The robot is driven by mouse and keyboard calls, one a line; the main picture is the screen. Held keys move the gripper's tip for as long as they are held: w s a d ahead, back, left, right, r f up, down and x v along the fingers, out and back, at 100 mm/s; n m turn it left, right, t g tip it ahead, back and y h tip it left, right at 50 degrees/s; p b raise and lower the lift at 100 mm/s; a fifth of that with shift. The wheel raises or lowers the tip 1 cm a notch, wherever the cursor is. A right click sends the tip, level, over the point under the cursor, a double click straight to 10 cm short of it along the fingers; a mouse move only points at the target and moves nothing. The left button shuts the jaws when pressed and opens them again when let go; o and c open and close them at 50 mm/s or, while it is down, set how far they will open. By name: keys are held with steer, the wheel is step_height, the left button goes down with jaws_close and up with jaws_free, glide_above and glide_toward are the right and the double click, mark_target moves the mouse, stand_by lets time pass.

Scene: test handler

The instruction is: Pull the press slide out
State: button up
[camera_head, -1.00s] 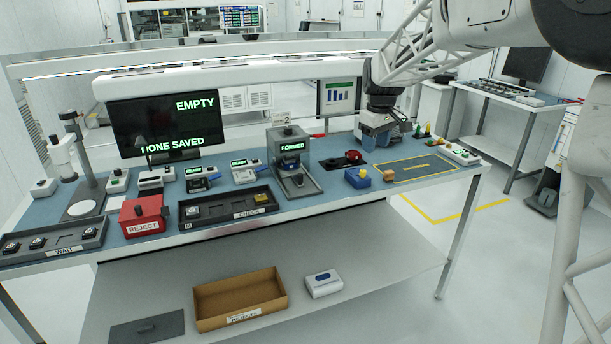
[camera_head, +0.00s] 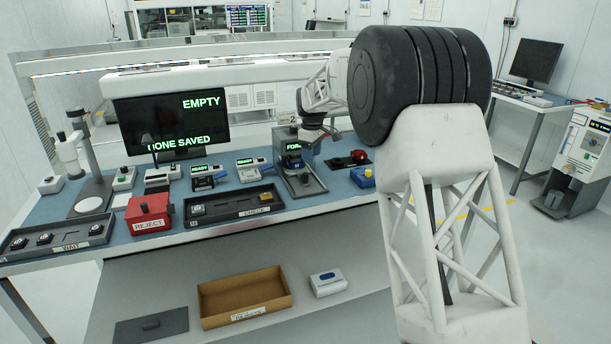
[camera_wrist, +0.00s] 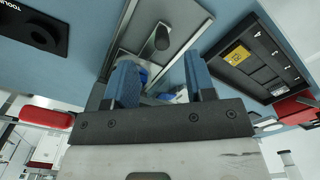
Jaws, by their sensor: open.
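Nothing is clearly held. A blue and white part shows between the fingers. In the head view my arm hides the fingertips' contact.
The CHECK tray (camera_head: 222,213) and red REJECT box (camera_head: 147,211) stand left of the press. A monitor (camera_head: 173,127) is behind.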

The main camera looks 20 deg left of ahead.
mark_target(305, 173)
steer(key=shift+w+a+f+n, duration=0.1)
steer(key=shift+a+f, duration=0.15)
steer(key=shift+a, duration=0.2)
steer(key=shift+a+f+n, duration=0.1)
steer(key=shift+a+f, duration=0.1)
steer(key=shift+a, duration=0.2)
steer(key=shift+w+a+f+n, duration=0.1)
steer(key=shift+a+f, duration=0.15)
steer(key=shift+a, duration=0.2)
steer(key=shift+f, duration=0.1)
steer(key=shift+f, duration=3.85)
steer(key=shift+c, duration=0.5)
jaws_close()
